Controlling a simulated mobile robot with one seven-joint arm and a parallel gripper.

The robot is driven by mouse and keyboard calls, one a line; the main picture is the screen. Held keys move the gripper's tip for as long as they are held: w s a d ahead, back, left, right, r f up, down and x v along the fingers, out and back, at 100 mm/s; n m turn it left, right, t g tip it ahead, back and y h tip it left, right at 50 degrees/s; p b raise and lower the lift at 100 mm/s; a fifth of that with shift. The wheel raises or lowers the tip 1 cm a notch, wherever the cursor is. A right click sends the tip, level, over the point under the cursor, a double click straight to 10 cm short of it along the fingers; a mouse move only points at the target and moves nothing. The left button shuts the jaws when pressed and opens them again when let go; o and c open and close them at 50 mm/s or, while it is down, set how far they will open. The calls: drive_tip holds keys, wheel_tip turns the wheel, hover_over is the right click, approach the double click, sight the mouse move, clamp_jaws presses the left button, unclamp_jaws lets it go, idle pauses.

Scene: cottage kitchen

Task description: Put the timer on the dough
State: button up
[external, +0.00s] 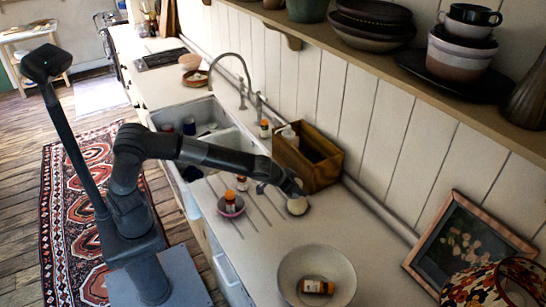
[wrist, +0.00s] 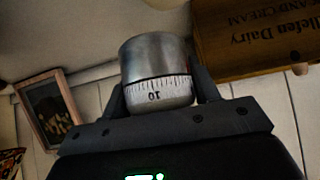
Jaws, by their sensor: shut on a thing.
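My gripper (wrist: 158,100) is shut on the timer (wrist: 155,62), a short silver cylinder with a pale numbered dial band; a "10" reads upside down. In the external view my gripper (external: 290,192) is over the counter, just in front of the wooden crate. A pale round thing (external: 297,207) shows right under the fingers there; I cannot tell whether it is the timer or the dough. No dough shows clearly in the wrist view, where the timer hides what is behind it.
The wooden crate (external: 308,158) stands close behind my gripper. A pink bowl (external: 231,210) with an orange-capped bottle is to the left. A large pale bowl (external: 290,265) with a lying bottle is in front. A framed picture (external: 465,240) leans at right; the sink (external: 190,115) is at the back left.

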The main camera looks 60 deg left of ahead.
hover_over(301, 198)
wheel_tip(301, 198, down, 3)
drive_tip(key=shift+a+r, duration=0.1)
drive_tip(key=shift+f, duration=2)
drive_tip(key=shift+f, duration=0.1)
drive_tip(key=o, duration=1.3)
drive_tip(key=shift+f, duration=0.1)
drive_tip(key=shift+s+r, duration=0.2)
drive_tip(key=shift+r, duration=0.1)
drive_tip(key=v, duration=1.1)
drive_tip(key=shift+s+a+r, duration=0.1)
drive_tip(key=shift+s+r, duration=0.1)
